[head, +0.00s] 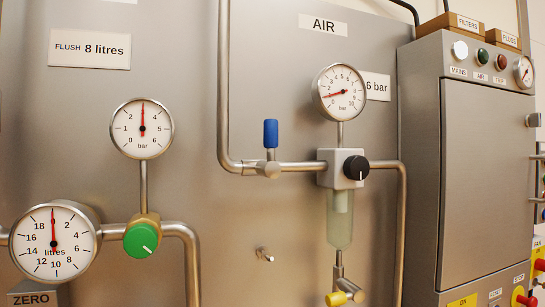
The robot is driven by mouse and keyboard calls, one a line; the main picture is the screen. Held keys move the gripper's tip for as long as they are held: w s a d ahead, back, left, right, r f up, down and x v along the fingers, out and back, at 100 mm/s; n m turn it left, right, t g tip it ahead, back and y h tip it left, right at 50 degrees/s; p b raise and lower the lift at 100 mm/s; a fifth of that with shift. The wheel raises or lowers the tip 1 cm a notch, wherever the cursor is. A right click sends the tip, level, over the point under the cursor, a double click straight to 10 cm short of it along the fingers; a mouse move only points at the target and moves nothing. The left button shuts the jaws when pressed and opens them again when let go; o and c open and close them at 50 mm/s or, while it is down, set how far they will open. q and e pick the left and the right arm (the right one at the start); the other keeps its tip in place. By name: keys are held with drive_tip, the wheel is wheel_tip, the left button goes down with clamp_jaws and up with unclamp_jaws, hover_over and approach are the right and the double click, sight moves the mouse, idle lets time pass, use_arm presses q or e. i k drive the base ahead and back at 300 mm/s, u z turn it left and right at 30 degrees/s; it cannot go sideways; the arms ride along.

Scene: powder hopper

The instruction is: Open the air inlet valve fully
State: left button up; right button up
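A valve (269,169) with a blue lever handle (270,133) sits on the horizontal steel pipe below the AIR label (323,25). The blue handle stands upright, across the line of the pipe. To its right is a grey regulator block (327,170) with a black knob (356,168), whose white mark points down. The air gauge (341,92) above it has its red needle pointing left and slightly down, at the low end of the scale. Neither of my grippers is in view.
A green knob (140,239) and two gauges are at the left. A clear bowl (340,219) and a yellow-handled valve (337,298) hang below the regulator. A grey cabinet (480,170) projects at the right. The panel around the blue handle is clear.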

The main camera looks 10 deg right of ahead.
sight(269, 168)
drive_tip(key=k, duration=0.5)
drive_tip(key=u, duration=2.05)
drive_tip(key=i, duration=1.15)
drive_tip(key=z, duration=1.95)
